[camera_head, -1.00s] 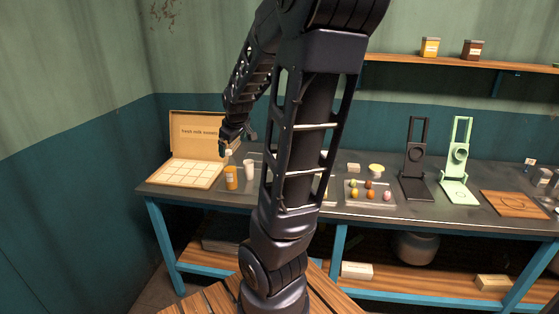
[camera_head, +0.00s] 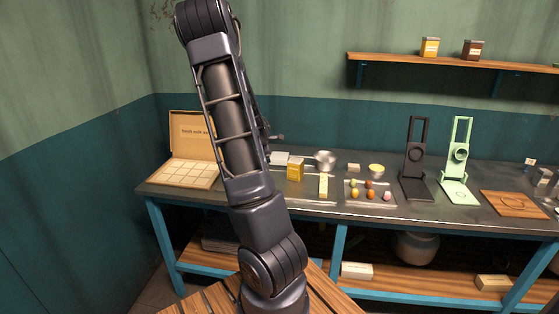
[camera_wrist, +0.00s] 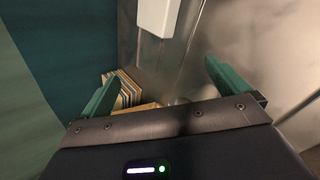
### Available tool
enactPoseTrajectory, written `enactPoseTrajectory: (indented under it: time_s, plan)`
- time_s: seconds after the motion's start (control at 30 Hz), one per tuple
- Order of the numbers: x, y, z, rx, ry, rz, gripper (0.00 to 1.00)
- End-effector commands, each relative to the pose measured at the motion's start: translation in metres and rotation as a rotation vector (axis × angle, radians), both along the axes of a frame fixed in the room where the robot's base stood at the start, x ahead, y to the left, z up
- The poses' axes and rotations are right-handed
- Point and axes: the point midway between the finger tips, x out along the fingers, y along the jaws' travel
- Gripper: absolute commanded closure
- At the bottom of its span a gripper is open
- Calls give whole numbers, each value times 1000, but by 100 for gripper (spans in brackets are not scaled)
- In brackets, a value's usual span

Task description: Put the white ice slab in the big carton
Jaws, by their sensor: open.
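A white slab (camera_head: 280,158) lies at the back of the bench, just right of my arm in the head view; it looks like the ice slab. In the wrist view a white block (camera_wrist: 157,17) shows at the top edge, beyond the fingertips and partly cut off; I cannot tell for sure that it is the same slab. The open tan carton (camera_head: 192,134), with a lettered raised lid and a grid of pale cells, stands at the bench's left end. My gripper (camera_wrist: 161,70) is open, with nothing between its green fingers. In the head view my arm mostly hides it.
Right of the slab are a yellow box (camera_head: 295,170), a metal pot (camera_head: 325,158), a tray with a pale yellow bar (camera_head: 323,185) and a tray of small coloured balls (camera_head: 369,200). Black (camera_head: 416,160) and green (camera_head: 458,160) stands are farther right. A shelf (camera_head: 465,62) hangs above.

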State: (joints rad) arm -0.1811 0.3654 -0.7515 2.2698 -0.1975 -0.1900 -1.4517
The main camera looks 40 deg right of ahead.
Motion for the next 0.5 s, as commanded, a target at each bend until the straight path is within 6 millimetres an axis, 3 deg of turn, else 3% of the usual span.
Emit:
enactPoseTrajectory:
  time_s: [0.2,0.5]
  plan:
    - [15,-42,-20,-236,91,144,0]
    - [33,-88,-33,-575,239,365,0]
